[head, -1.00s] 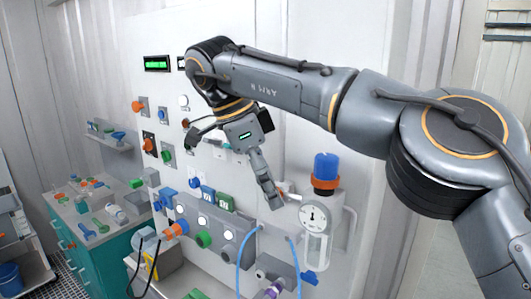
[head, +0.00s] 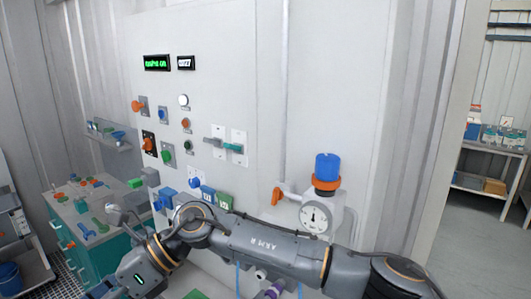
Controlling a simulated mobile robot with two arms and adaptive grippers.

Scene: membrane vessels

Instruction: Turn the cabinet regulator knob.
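The regulator on the white cabinet front has a blue knob (head: 327,166) on top, above an orange ring (head: 326,183). A round white gauge (head: 316,216) is just below it. The knob is in full view, with nothing touching it. My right gripper (head: 103,254) is low at the left of the head view, well left of and below the knob. Its fingers look spread apart with nothing held, though its lower part is near the frame edge. My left gripper is not in view.
An orange-handled valve (head: 281,195) is just left of the gauge. The panel carries several switches, lamps and a green display (head: 156,62). A teal-sided bench (head: 70,247) with small parts stands at left. Space above the blue knob is clear. A shelf (head: 490,182) stands at far right.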

